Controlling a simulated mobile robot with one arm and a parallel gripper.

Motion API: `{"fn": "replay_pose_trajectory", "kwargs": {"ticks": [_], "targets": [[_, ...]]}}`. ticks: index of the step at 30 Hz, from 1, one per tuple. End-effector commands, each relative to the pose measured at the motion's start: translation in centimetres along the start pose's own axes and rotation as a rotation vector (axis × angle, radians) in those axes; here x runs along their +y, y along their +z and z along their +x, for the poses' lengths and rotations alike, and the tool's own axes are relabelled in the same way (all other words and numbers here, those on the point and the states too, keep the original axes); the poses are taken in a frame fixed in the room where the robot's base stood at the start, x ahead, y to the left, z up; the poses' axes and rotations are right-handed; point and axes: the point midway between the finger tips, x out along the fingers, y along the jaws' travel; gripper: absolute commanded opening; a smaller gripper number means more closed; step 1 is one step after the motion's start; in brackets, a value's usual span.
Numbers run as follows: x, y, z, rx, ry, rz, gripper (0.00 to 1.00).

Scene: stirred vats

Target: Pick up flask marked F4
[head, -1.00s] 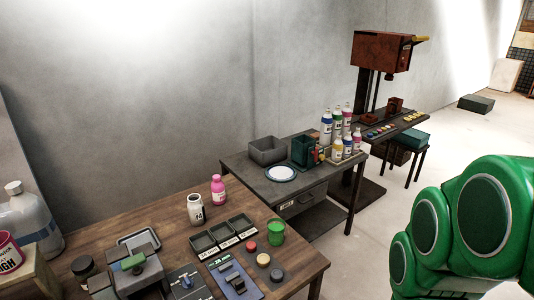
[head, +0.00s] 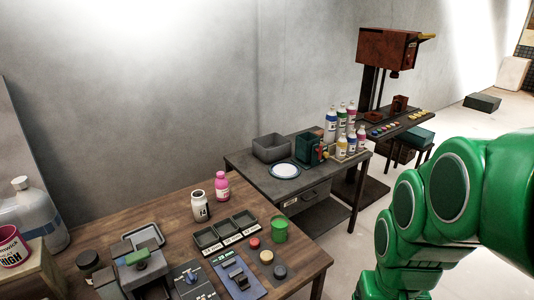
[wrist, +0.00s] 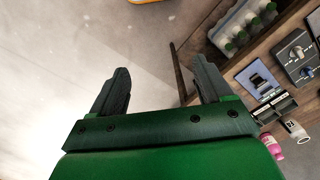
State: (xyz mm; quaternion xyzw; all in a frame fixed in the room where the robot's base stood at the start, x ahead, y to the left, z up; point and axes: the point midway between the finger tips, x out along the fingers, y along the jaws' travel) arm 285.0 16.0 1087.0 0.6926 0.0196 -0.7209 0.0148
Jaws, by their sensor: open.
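In the head view only my green arm shows, at right.
The pink bottle (head: 221,187) stands close right of the flask. Dark trays (head: 225,231), a green cup (head: 279,229) and control panels (head: 238,277) lie in front. A second table (head: 258,183) with several bottles stands behind right.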

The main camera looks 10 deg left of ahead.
Motion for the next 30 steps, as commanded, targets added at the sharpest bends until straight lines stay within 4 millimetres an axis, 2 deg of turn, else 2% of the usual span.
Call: {"fn": "replay_pose_trajectory", "kwargs": {"ticks": [3,8,15,24,30], "targets": [[-1.3,-4.5,0.5,0.077,-0.003,-0.037,0.78],[-3.5,-10.3,1.1,0.185,-0.011,-0.08,0.78],[-7.6,-18.2,2.2,0.342,-0.029,-0.145,0.78],[-14.3,-27.1,3.4,0.544,-0.065,-0.223,0.78],[-19.4,-31.9,4.5,0.675,-0.096,-0.273,0.78]]}}
